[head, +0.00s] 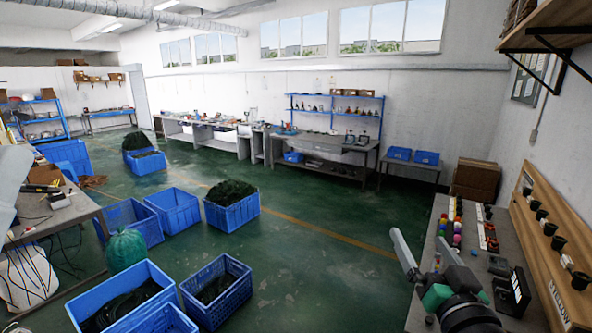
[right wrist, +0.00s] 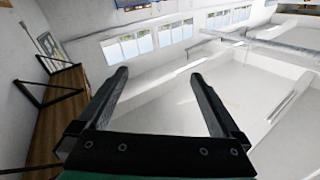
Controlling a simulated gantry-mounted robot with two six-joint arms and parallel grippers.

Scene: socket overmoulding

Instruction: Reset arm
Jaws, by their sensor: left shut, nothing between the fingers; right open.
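My right gripper (head: 428,240) is at the lower right in the head view, above the right-hand bench. Its two grey fingers stand apart and point up and away, with green and black parts behind them. In the right wrist view, the fingers (right wrist: 162,80) are wide apart with nothing between them, against the white wall and windows. A pale grey shape at the left edge of the head view looks like part of my left arm. I cannot make out my left gripper's fingers.
The right-hand bench (head: 420,310) carries small coloured parts and a black-framed device (head: 512,292). A wooden rack (head: 545,250) with black cups runs along the wall. A cluttered table (head: 62,215) stands left. Blue crates (head: 174,210) and a green bag (head: 126,249) occupy the floor; its middle is clear.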

